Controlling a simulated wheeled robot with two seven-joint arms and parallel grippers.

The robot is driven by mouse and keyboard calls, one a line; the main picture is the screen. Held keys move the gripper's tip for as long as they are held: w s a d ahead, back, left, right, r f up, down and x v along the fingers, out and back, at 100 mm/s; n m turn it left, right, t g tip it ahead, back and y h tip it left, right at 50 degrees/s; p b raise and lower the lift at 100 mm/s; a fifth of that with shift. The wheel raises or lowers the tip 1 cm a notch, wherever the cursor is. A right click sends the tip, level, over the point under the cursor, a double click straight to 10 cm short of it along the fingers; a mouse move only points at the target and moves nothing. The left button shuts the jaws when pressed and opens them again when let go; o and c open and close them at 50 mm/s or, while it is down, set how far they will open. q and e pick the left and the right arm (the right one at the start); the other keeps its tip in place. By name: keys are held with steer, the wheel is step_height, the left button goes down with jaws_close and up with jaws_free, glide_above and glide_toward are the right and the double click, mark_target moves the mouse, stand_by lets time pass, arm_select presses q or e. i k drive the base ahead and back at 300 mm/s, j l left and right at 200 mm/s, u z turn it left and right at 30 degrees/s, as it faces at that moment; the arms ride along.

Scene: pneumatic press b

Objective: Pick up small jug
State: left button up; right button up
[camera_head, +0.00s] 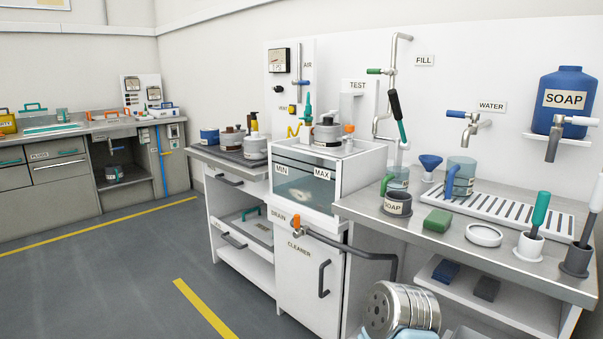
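A small, see-through bluish jug (462,168) with a blue handle on its left side stands upright at the back of the right-hand counter. It is on or beside the slatted drain tray (520,212), below the water tap (470,123). Neither of my grippers is in view.
A blue funnel (430,164) is left of the jug. A perforated metal cylinder (402,308) is low in front. Open floor (110,270) lies left.

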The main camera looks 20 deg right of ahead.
mark_target(397, 178)
steer(key=i+j+u, duration=0.15)
steer(key=i+u, duration=0.3)
steer(key=i, duration=0.2)
steer(key=i+u, duration=0.5)
steer(key=i, duration=0.2)
steer(key=i+z, duration=0.15)
steer(key=z, duration=0.3)
steer(key=i+z, duration=0.15)
steer(key=z, duration=0.35)
steer(key=i+j+z, duration=0.15)
steer(key=z, duration=0.3)
steer(key=i+j+z, duration=0.1)
steer(key=z, duration=0.4)
steer(key=j, duration=0.1)
